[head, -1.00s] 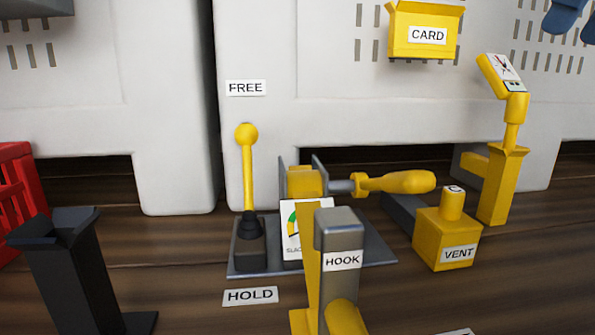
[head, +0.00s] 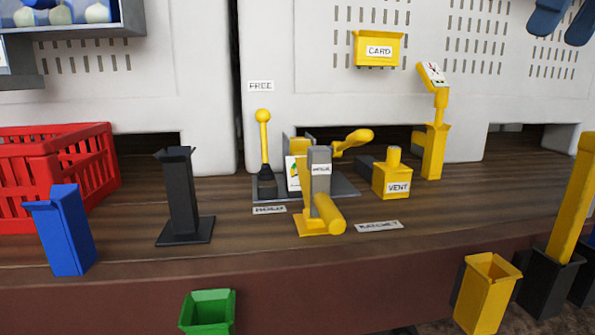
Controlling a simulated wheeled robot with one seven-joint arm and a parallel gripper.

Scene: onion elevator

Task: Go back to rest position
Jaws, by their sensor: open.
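My gripper is not in this view, and no part of my arm can be made out for sure. The workbench (head: 130,262) has a wooden top. On it a grey plate carries an upright yellow lever (head: 263,137) with a ball top, below the FREE label (head: 261,86). Beside it is a ratchet with a yellow handle (head: 353,141) pointing up and to the right. A grey and yellow post marked HOOK (head: 320,175) stands in front and hides part of the ratchet. A yellow VENT box (head: 391,181) is to the right.
A red crate (head: 88,145), a black stand (head: 182,195) and a blue holder (head: 63,232) stand at left. A green bin (head: 208,312) and a yellow bin (head: 486,290) are at the front edge. A yellow CARD box (head: 378,49) is on the wall.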

